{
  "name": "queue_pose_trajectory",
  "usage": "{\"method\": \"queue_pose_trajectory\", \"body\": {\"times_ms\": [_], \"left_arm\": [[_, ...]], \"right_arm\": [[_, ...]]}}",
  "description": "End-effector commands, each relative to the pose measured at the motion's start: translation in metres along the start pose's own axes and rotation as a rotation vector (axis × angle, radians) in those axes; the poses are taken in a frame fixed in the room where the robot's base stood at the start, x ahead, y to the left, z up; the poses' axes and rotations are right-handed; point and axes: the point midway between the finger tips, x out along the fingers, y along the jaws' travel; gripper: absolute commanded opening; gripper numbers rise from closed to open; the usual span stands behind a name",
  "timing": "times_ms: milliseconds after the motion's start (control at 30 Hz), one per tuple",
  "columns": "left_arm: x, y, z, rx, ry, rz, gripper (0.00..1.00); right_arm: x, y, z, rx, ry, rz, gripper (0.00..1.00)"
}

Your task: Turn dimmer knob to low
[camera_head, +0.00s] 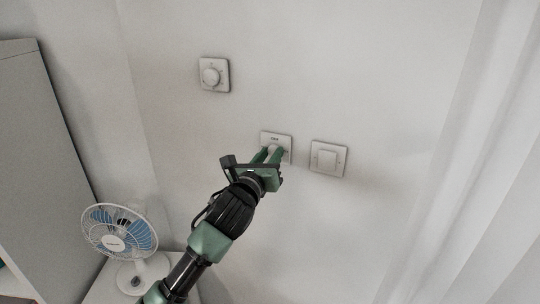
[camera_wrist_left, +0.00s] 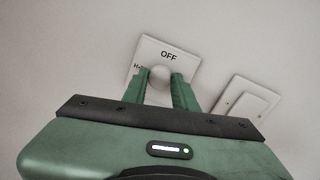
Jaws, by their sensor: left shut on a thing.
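The dimmer plate (camera_head: 284,139) is a white square on the wall, partly behind my left gripper (camera_head: 272,153). In the left wrist view the plate (camera_wrist_left: 168,48) reads "OFF" at its top, with part of an "H" label at its left side. A round white knob (camera_wrist_left: 160,73) sits in its middle. My left gripper (camera_wrist_left: 161,83) is shut on this knob, with one green finger on each side. The lower part of the plate and its other labels are hidden. My right gripper is in neither view.
A flat rocker switch (camera_head: 328,158) is on the wall just right of the dimmer. Another plate with a round knob (camera_head: 211,75) is up and left. A blue-bladed fan (camera_head: 119,232) stands at lower left beside a grey cabinet (camera_head: 38,160). A pale curtain (camera_head: 475,170) hangs at right.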

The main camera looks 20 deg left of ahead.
Motion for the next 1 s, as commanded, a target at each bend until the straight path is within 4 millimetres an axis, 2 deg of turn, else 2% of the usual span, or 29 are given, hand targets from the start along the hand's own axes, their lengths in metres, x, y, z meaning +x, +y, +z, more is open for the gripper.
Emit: {"method": "queue_pose_trajectory", "body": {"times_ms": [367,1000], "left_arm": [[0.0,0.0,0.004,-0.207,0.018,0.004,0.0],[0.0,0.001,0.003,-0.811,0.062,0.015,0.0]], "right_arm": [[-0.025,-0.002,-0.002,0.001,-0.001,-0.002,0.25],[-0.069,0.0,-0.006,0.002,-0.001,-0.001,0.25]]}}
